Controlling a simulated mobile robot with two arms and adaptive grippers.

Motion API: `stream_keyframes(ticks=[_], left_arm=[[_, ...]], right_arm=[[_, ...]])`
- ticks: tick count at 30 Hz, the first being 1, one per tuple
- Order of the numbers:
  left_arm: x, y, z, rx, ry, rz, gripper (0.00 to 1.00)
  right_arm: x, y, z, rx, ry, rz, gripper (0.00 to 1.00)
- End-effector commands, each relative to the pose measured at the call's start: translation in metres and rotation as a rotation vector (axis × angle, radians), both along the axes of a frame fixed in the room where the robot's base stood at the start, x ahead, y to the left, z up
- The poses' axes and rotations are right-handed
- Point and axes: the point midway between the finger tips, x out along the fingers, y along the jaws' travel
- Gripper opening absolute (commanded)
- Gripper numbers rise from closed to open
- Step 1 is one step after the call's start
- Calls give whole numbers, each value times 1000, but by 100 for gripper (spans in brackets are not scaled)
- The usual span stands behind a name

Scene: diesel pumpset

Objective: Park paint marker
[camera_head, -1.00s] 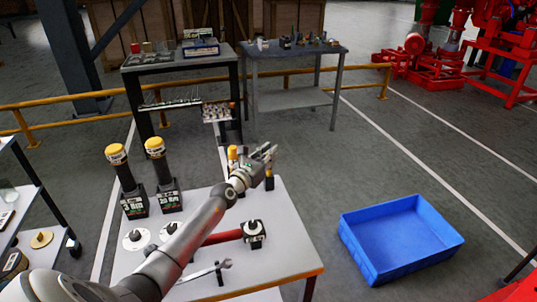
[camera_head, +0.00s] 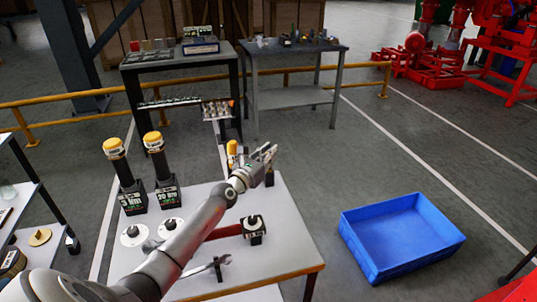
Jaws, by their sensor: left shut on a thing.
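My left gripper (camera_head: 268,154) is above the far right part of the light work table (camera_head: 285,240). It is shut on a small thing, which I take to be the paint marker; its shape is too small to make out. A dark upright block (camera_head: 269,178) stands just below the fingers at the table's far right corner; I cannot tell whether they touch. A yellow-topped piece (camera_head: 232,148) shows behind my wrist, its lower part hidden. My right gripper is not in view.
Two yellow-capped tools (camera_head: 115,147) (camera_head: 153,142) stand upright in dark blocks at the table's left. Two white discs (camera_head: 133,234) (camera_head: 171,228), a red-handled tool (camera_head: 226,231) and a wrench (camera_head: 225,260) lie nearer. A blue crate (camera_head: 376,262) sits on the floor at right.

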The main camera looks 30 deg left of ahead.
Motion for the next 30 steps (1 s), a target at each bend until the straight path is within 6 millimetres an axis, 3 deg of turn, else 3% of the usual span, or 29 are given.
stream_keyframes(ticks=[1, 2, 7, 20, 30], left_arm=[[0, 0, -2, 0, 0, 0, 0], [0, 0, -1, 0, 0, 0, 18], [0, 0, -1, 0, 0, 0, 39], [-6, -2, -1, -4, 0, -3, 39], [-55, -2, -3, -3, 2, 0, 39]], right_arm=[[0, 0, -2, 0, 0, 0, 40], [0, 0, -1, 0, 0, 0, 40], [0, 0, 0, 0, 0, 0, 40], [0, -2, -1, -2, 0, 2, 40], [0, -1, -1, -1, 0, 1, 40]])
